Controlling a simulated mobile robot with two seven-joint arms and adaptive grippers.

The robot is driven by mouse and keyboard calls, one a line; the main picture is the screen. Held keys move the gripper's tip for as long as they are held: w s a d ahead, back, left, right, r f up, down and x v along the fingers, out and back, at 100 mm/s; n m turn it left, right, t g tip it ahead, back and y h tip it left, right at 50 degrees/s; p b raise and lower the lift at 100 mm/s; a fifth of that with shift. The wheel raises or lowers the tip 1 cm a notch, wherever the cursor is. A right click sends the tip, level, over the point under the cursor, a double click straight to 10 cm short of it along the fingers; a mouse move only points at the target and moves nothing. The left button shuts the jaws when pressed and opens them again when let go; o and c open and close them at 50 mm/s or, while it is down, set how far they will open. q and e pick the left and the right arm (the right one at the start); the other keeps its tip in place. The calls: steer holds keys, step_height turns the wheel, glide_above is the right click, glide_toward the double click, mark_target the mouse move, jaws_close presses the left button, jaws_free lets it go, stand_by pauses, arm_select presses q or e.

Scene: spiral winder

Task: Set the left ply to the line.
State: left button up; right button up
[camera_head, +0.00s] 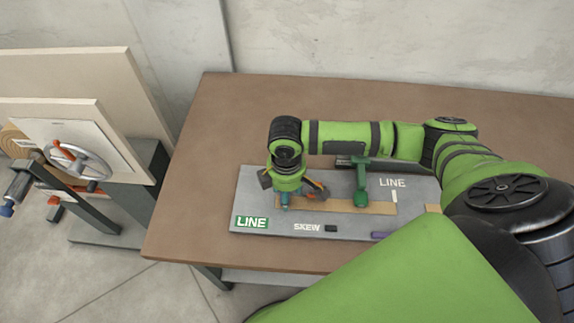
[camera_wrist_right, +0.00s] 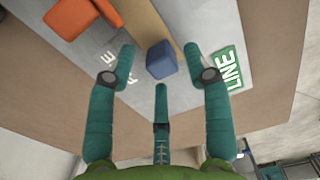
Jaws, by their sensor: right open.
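A grey board (camera_head: 335,225) lies on the table, with a tan ply strip (camera_head: 340,208) along it. The strip shows in the right wrist view (camera_wrist_right: 148,18), running to a blue block (camera_wrist_right: 161,60). A green label reading LINE (camera_head: 252,223) is at the board's left front corner and shows in the right wrist view (camera_wrist_right: 229,68). My right gripper (camera_head: 285,205) points down over the strip's left end. In the right wrist view its open teal fingers (camera_wrist_right: 160,70) spread around the blue block; contact cannot be told. My left gripper is not in view.
A green upright piece (camera_head: 361,182) stands mid-strip. An orange block (camera_wrist_right: 70,18) is near it in the right wrist view.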

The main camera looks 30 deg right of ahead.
step_height(320, 180, up, 10)
steer(key=shift+d+f, duration=0.15)
steer(key=shift+f, duration=0.1)
steer(key=shift+s, duration=0.1)
stand_by(0.4)
